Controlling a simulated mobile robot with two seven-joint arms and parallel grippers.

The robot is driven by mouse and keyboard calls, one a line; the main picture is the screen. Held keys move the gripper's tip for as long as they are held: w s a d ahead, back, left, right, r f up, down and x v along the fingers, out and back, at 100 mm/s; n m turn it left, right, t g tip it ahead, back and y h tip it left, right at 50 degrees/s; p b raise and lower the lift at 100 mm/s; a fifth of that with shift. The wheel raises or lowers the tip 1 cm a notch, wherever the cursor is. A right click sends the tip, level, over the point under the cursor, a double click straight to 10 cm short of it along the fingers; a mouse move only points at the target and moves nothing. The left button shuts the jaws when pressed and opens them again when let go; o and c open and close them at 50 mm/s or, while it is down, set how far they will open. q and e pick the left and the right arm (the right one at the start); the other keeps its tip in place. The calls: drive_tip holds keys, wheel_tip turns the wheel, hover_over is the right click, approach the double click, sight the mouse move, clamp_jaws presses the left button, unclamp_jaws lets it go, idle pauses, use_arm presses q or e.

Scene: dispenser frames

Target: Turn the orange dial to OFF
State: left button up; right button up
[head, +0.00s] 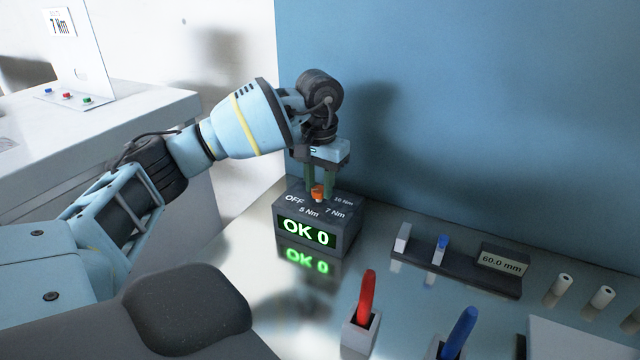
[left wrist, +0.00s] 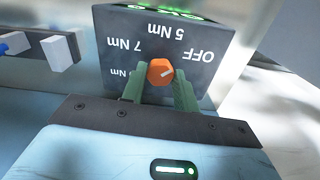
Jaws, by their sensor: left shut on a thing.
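The orange dial (head: 318,191) sits on top of a dark box (head: 348,232) against the blue wall. The box's top is marked OFF, 5 Nm, 7 Nm and 10 Nm, and its front display (head: 306,233) reads "OK 0" in green. My left gripper (head: 318,186) points down from above, its green fingers shut on the dial. The left wrist view shows the dial (left wrist: 160,72) between the fingertips (left wrist: 158,88). A pale line on the dial points roughly toward the OFF label (left wrist: 197,57). My right gripper is not in view.
A dark rack (head: 455,268) with a 60.0 mm sign (head: 502,262) stands to the right. Red-handled (head: 366,297) and blue-handled (head: 461,330) tools stand in holders in front. Small white cylinders (head: 602,297) are farther right. A white side table (head: 110,128) is at the left.

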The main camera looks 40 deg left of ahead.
sight(319, 189)
use_arm(q)
drive_tip(key=shift+f+m, duration=0.1)
drive_tip(key=shift+m, duration=0.9)
drive_tip(key=o, duration=1)
wheel_tip(319, 189, up, 8)
drive_tip(key=shift+f, duration=0.1)
